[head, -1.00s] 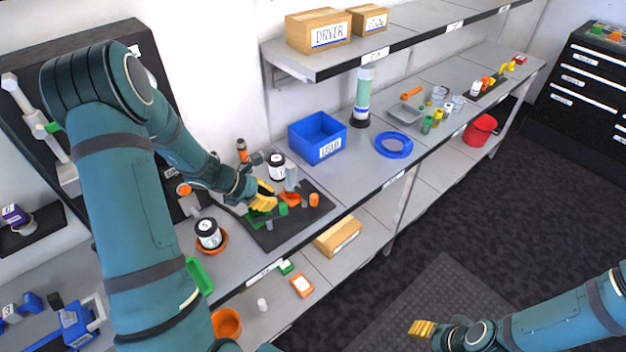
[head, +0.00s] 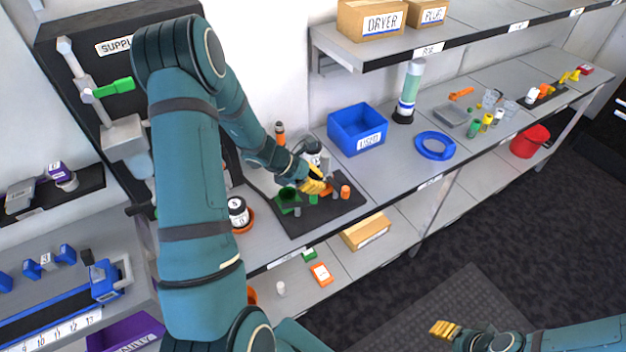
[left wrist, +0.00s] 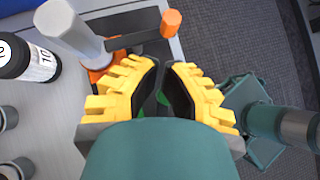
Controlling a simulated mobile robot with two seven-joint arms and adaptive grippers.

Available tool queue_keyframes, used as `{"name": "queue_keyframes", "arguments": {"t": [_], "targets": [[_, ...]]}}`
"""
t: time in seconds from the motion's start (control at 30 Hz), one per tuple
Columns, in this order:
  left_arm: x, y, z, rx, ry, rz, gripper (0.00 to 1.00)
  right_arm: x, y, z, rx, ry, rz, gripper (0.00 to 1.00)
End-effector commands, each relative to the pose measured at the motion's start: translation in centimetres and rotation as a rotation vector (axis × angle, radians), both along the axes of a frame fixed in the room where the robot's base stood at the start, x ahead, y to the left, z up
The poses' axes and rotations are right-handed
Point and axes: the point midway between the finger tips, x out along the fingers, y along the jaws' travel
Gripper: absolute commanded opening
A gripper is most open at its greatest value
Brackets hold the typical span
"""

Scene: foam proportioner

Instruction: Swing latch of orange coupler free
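The orange coupler (head: 327,192) is on a dark mat (head: 312,216) on the bench. In the left wrist view, a grey cylinder (left wrist: 72,28) rises from its orange base (left wrist: 103,72), and a dark latch bar (left wrist: 135,39) runs to an orange end knob (left wrist: 171,22). My left gripper (head: 314,184) is beside the coupler and partly hides it. In the left wrist view, its yellow fingers (left wrist: 163,65) stand apart with a narrow empty gap, just below the latch bar in the picture. My right gripper (head: 445,329) is far from the bench, over the floor; its finger gap is unclear.
A green coupler (head: 288,198) stands left of my left gripper. Black-and-white jars (head: 238,212) and (left wrist: 24,58) stand close by. A blue bin (head: 357,130) and blue ring (head: 434,145) are farther right. A shelf (head: 420,45) overhangs the back.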

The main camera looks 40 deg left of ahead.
Motion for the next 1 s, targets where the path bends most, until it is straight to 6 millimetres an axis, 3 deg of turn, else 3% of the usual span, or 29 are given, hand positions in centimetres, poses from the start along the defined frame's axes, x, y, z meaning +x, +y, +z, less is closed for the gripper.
{"name": "queue_keyframes", "arguments": {"t": [0.2, 0.4, 1.0], "targets": [[1.9, -2.0, -2.8, 0.0, 0.002, -0.003, 0.0, 0.0, 0.0, -0.3, -0.001, 0.0, 0.0, 0.47], [2.9, -2.8, -4.1, 0.001, 0.0, -0.001, 0.0, 0.0, 0.0, -0.4, -0.001, 0.0, 0.0, 0.47], [3.2, -3.3, -4.5, 0.002, -0.002, 0.007, 0.0, 0.0, 0.0, -1.0, -0.002, 0.0, 0.0, 0.47]]}}
